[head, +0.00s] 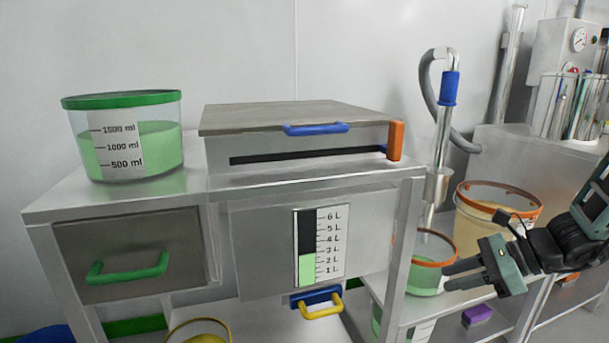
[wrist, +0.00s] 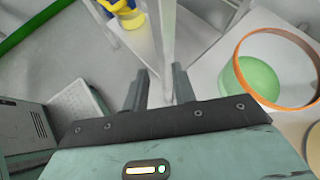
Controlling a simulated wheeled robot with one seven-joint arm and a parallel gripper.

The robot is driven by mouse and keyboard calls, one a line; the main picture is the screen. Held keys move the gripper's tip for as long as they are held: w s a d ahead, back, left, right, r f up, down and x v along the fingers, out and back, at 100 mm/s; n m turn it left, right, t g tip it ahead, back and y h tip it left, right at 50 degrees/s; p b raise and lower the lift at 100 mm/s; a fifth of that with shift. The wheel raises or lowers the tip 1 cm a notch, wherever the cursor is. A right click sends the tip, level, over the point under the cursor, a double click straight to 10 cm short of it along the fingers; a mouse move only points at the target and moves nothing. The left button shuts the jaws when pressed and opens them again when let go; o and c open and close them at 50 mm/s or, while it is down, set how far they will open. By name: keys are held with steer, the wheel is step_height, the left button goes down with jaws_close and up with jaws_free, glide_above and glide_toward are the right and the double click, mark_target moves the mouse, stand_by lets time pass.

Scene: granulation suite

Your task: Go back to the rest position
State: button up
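My gripper (head: 462,275) is at the right of the head view, beside the steel cabinet's right leg and in front of an orange-rimmed container of green material (head: 428,278). Its two fingers stand apart with a gap between them. In the wrist view my gripper (wrist: 160,88) also shows its fingers apart, with nothing held between them. Below and beyond the fingers are a metal post and the floor.
The steel cabinet (head: 376,235) has a blue-handled lid, a level gauge (head: 320,247) and a yellow-handled outlet (head: 320,306). A green-rimmed tub (head: 125,160) stands on its left. An orange-rimmed bin (head: 475,222) and a purple block (head: 477,315) are at the right, near my gripper.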

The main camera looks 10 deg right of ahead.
steer(key=s+a+r+n+g+h, duration=0.1)
steer(key=s+a+n+g+h, duration=0.15)
steer(key=s+a+n, duration=0.55)
steer(key=s+a+r+n+g+h, duration=0.2)
steer(key=s+a+n+h, duration=0.15)
steer(key=a+n, duration=0.7)
steer(key=s+a+r+n+g+h, duration=0.1)
steer(key=s+a+n+g+h, duration=0.1)
steer(key=s+a+n, duration=0.75)
steer(key=w+d+r+n+p, duration=0.1)
steer(key=r+p, duration=1.7)
steer(key=w+d+r+n+p, duration=0.1)
steer(key=w+r+n+p, duration=0.1)
steer(key=r+p, duration=1.7)
steer(key=shift+d, duration=0.2)
